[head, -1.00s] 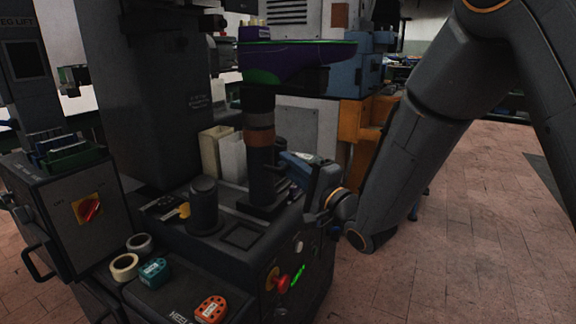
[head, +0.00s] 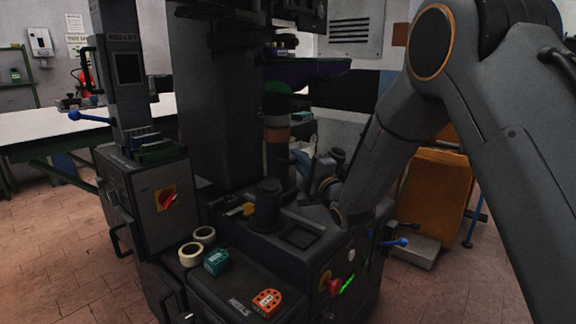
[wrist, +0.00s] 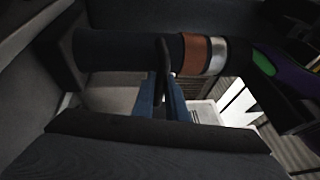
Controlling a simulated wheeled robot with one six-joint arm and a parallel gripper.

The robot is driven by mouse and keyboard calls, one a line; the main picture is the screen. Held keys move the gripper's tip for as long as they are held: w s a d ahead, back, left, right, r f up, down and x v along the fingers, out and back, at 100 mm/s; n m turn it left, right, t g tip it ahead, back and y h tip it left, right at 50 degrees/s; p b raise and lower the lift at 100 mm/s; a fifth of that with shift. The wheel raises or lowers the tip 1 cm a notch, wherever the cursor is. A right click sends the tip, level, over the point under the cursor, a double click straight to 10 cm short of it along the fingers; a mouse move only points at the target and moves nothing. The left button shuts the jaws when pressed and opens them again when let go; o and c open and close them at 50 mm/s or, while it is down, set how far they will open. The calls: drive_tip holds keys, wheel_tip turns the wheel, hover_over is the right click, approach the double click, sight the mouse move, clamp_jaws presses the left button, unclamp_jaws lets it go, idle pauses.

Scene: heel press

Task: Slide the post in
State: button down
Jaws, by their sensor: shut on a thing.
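The post (head: 277,140) is a dark upright column with a copper band. A purple and green shoe-last shape (head: 320,70) sits at its top. In the wrist view the post (wrist: 120,50) lies across the picture, with copper and silver bands toward the right. My gripper (head: 303,162) is beside the post's lower right side. In the wrist view its blue fingers (wrist: 163,88) are shut on a thin dark bar (wrist: 163,55) in front of the post. The post's foot is hidden behind the dark stump (head: 267,205) in the head view.
The press column (head: 215,95) stands left of the post. A square pad (head: 300,237), tape rolls (head: 190,254), a teal box (head: 216,262) and an orange block (head: 267,301) are at the front. A control box with a red switch (head: 166,198) stands left.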

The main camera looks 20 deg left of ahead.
drive_tip(key=shift+a+r, duration=0.1)
drive_tip(key=shift+a, duration=0.05)
drive_tip(key=c, duration=1.8)
unclamp_jaws()
drive_tip(key=shift+a, duration=0.2)
drive_tip(key=shift+o, duration=0.2)
drive_tip(key=shift+w+d, duration=0.1)
drive_tip(key=shift+d, duration=0.05)
drive_tip(key=shift+d, duration=0.15)
drive_tip(key=v, duration=0.7)
drive_tip(key=shift+s+f, duration=0.2)
drive_tip(key=shift+s, duration=0.1)
drive_tip(key=shift+d, duration=0.1)
